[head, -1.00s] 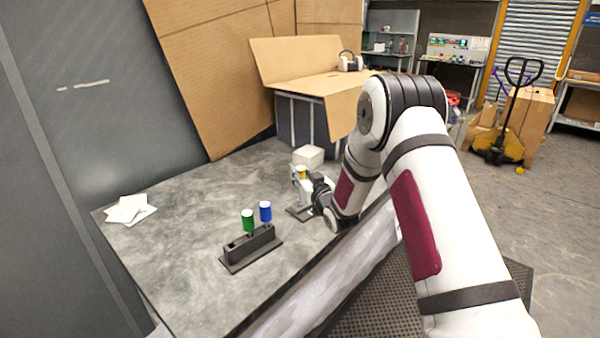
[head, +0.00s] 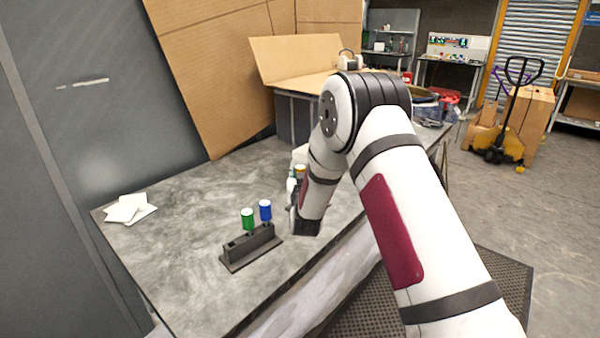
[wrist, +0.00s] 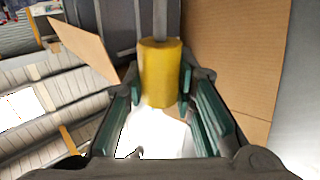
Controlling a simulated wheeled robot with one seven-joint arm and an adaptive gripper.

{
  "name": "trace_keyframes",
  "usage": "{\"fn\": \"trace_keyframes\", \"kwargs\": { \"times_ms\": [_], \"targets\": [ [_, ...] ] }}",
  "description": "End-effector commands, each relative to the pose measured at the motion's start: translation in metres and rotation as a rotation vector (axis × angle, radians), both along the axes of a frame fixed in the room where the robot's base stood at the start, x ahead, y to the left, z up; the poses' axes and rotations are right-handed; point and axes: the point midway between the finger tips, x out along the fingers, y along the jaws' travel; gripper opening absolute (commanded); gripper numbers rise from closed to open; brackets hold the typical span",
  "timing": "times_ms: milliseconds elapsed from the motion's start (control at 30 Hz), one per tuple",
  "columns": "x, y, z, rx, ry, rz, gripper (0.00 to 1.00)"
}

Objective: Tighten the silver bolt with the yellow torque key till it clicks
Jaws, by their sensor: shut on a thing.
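The yellow torque key (wrist: 160,72) is between the green-padded fingers of my gripper (wrist: 160,95) in the wrist view, with its grey shaft (wrist: 160,20) running out past the fingertips. In the head view a small bit of the yellow key (head: 300,168) shows above my gripper (head: 293,185), at the left of my wrist, over the grey table. My forearm covers most of the gripper. I cannot make out the silver bolt in either view, nor whether the key's tip touches it.
A dark rack (head: 250,248) holds a green-handled key (head: 248,219) and a blue-handled key (head: 265,210), left of my arm. White papers (head: 130,208) lie at the table's left end. A white block (head: 299,155) stands behind the gripper. The table's middle left is clear.

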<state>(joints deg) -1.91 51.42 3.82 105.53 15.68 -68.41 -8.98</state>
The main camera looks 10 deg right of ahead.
Motion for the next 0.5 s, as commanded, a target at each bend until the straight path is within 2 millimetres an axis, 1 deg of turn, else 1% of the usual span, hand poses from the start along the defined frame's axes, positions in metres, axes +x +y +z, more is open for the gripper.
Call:
{"fn": "trace_keyframes", "kwargs": {
  "times_ms": [500],
  "targets": [
    [0.000, 0.000, 0.018, -0.001, -0.003, 0.001, 0.00]
  ]
}}
